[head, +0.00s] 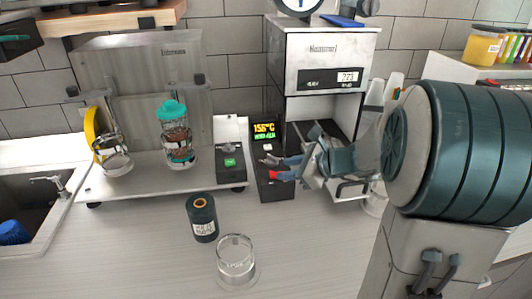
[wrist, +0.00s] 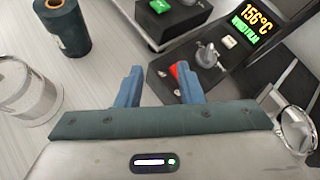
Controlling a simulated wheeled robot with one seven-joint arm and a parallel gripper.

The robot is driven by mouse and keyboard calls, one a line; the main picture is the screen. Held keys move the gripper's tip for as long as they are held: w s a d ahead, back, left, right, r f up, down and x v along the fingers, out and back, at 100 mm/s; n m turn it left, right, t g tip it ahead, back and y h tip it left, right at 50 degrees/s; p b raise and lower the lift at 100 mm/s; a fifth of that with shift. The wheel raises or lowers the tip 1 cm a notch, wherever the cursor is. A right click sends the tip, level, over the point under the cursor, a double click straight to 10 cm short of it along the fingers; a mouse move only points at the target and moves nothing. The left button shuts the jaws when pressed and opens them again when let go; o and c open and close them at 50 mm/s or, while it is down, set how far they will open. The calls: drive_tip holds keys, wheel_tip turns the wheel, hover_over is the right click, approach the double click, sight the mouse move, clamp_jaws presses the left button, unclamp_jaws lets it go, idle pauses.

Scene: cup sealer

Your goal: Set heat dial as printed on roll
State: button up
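The heat dial (wrist: 207,54) is a grey knob on a black control box, beyond and right of my right finger in the wrist view. The box's display (head: 264,127) reads 156°C in yellow, with a smaller green line below; it also shows in the wrist view (wrist: 255,25). The dark teal film roll (head: 202,217) stands upright on the counter; its white label is too small to read. It also shows in the wrist view (wrist: 63,28). My gripper (wrist: 160,72) has its blue fingers apart, with nothing between them, close to the box's front.
A clear cup (head: 236,260) stands on the counter in front of the roll. A black box with a green button (head: 230,162) is left of the control box. The sealer cabinet (head: 330,60) is behind.

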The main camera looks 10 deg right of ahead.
sight(273, 157)
drive_tip(key=w+d+f+m+t, duration=0.2)
drive_tip(key=w+d+m+t, duration=0.1)
drive_tip(key=w+d+m, duration=0.2)
drive_tip(key=shift+h, duration=0.4)
drive_tip(key=p+x, duration=0.1)
drive_tip(key=x, duration=1.2)
drive_tip(key=shift+a+p, duration=0.1)
drive_tip(key=shift+p, duration=0.25)
clamp_jaws()
